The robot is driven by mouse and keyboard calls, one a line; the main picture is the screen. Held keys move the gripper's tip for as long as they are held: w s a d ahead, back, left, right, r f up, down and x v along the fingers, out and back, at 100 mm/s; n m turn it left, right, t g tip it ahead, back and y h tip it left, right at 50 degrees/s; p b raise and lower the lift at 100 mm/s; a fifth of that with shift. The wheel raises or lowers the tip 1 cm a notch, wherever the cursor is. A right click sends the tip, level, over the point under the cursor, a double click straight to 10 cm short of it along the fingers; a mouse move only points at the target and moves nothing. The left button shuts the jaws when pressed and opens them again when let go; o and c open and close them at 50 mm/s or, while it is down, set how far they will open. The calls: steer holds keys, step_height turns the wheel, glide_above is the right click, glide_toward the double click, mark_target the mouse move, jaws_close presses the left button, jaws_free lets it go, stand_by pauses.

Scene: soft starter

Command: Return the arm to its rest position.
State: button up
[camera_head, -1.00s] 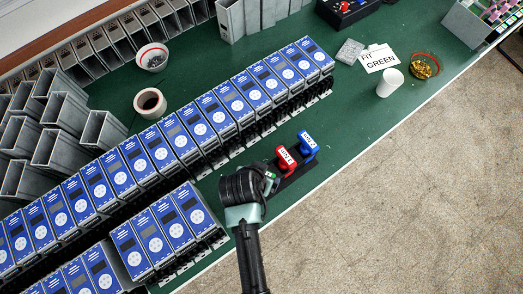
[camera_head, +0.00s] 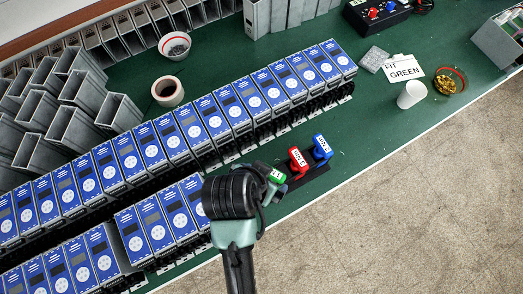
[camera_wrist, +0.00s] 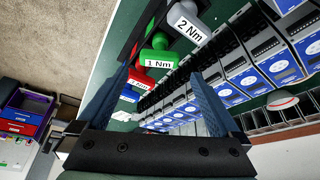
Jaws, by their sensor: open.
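My gripper (camera_wrist: 160,82) is open, with two dark blue-grey fingers spread and nothing held between them. In the head view my arm's dark wrist hides its fingers. A row of torque drivers stands beyond the fingers in the wrist view: a grey one labelled 2 Nm (camera_wrist: 188,22), a green one labelled 1 Nm (camera_wrist: 160,60), a red one (camera_wrist: 141,80) and a blue one (camera_wrist: 130,96). In the head view the red driver (camera_head: 298,160) and blue driver (camera_head: 321,148) stand clear, and the green driver (camera_head: 272,173) is partly hidden behind my wrist.
Rows of blue-fronted soft starters (camera_head: 190,125) stand on the green bench (camera_head: 380,125), close beside my wrist. Open floor (camera_head: 430,210) lies right of the bench edge.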

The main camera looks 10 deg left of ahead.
steer(key=shift+v, duration=1.5)
steer(key=w+a+r+n+t+y+b, duration=0.15)
steer(key=w+r+t, duration=0.45)
steer(key=w+r, duration=0.65)
steer(key=w+r+n+t+b, duration=0.1)
steer(key=w+r+t, duration=0.25)
steer(key=r, duration=0.55)
steer(key=w+r+t+b, duration=0.2)
steer(key=r+t, duration=0.2)
steer(key=r, duration=0.5)
steer(key=s+d+r+n+t, duration=0.1)
steer(key=s+r+t, duration=0.3)
steer(key=r, duration=0.8)
steer(key=s+d+r+n+t+b, duration=0.1)
steer(key=s+d+r+t, duration=0.2)
steer(key=r, duration=0.9)
steer(key=s+t, duration=0.2)
steer(key=shift+t, duration=0.35)
steer(key=shift+c, duration=0.2)
